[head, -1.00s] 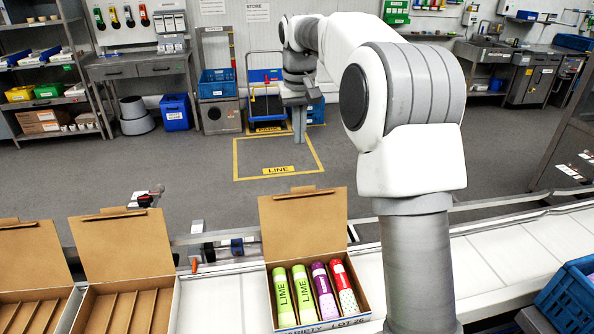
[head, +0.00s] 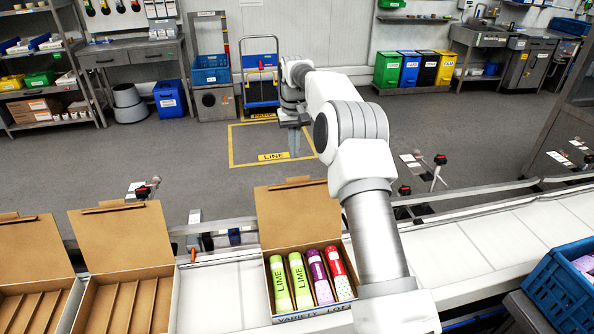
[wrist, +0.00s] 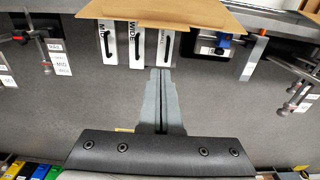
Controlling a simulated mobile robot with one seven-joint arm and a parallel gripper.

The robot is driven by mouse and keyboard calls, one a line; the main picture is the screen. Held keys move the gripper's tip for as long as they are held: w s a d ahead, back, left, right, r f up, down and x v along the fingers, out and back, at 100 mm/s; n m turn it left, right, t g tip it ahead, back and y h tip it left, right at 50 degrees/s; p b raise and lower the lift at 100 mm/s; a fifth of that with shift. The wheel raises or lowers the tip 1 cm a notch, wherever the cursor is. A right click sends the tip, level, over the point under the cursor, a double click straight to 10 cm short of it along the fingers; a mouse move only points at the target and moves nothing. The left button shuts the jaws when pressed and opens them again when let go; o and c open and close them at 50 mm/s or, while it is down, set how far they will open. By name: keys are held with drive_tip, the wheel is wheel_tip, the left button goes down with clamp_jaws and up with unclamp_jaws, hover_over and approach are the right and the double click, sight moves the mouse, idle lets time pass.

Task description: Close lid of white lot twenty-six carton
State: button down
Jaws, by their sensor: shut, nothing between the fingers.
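The white lot twenty-six carton (head: 300,318) stands on the conveyor with its brown lid (head: 299,213) standing open at the back. Two green lime tubes (head: 279,283), a purple tube (head: 319,278) and a red tube (head: 341,274) lie inside it. My arm hides part of its right side and the end of its front label. My gripper (head: 294,153) hangs fingers down beyond the lid, apart from it in the picture. In the wrist view the gripper (wrist: 161,72) is shut and empty, its tips just below the brown lid (wrist: 165,10). The carton's inside is hidden there.
Two open, empty divided cartons (head: 120,235) (head: 25,245) stand to the left, lids up. A blue crate (head: 560,290) is at the right. A rail with clamps (head: 436,170) runs along the conveyor's far side. The belt (head: 225,295) left of the carton is clear.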

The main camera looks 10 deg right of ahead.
drive_tip(key=shift+s+f+p, duration=0.2)
drive_tip(key=shift+s+f, duration=0.75)
drive_tip(key=shift+f, duration=0.2)
drive_tip(key=shift+s+f+p, duration=0.2)
drive_tip(key=shift+s+f, duration=0.7)
drive_tip(key=shift+f, duration=0.25)
drive_tip(key=shift+s+b, duration=0.1)
drive_tip(key=shift+b, duration=0.25)
